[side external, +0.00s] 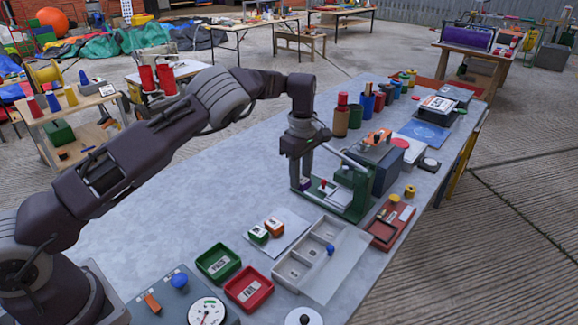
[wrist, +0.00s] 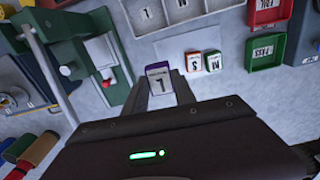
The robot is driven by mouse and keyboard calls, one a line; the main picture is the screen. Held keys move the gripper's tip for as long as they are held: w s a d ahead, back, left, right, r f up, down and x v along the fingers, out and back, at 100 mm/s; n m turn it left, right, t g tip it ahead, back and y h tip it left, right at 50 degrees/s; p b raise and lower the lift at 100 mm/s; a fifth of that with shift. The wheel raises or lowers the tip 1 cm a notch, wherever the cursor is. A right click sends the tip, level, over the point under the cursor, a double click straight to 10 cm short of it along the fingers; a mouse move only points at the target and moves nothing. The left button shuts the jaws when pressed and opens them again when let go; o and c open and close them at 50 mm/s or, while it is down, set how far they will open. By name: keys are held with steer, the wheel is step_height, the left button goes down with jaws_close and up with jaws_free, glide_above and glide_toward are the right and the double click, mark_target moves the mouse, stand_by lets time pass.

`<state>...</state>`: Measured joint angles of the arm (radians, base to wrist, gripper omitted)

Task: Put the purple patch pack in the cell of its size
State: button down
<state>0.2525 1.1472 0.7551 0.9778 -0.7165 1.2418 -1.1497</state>
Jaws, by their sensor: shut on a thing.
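The purple patch pack (wrist: 159,84), with a white label reading "L", is between the fingertips of my gripper (wrist: 163,88) in the wrist view. The gripper is shut on it. In the side view my gripper (side external: 301,180) points down at the left side of a green press; the pack is hard to make out there. The pale tray of cells (side external: 292,278) is in front of the press, apart from the gripper. It also shows at the top of the wrist view (wrist: 187,14), where its cells carry letter labels, not all readable.
The green press (side external: 345,200) with a long lever stands close beside my gripper. Green (side external: 258,234) and orange (side external: 275,227) packs lie on a white sheet left of the tray. A green bin (side external: 218,262) and a red bin (side external: 249,289) sit nearer. The left tabletop is clear.

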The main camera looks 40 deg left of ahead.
steer(key=shift+n, duration=0.5)
steer(key=shift+w+d+f, duration=0.1)
steer(key=shift+d+f, duration=2.2)
steer(key=shift+d, duration=0.25)
steer(key=shift+w+d+f, duration=0.1)
steer(key=shift+d+f, duration=2.2)
steer(key=shift+d, duration=0.2)
steer(key=c, duration=0.7)
jaws_free()
steer(key=shift+r, duration=0.15)
steer(key=shift+r, duration=0.3)
steer(key=shift+r, duration=0.15)
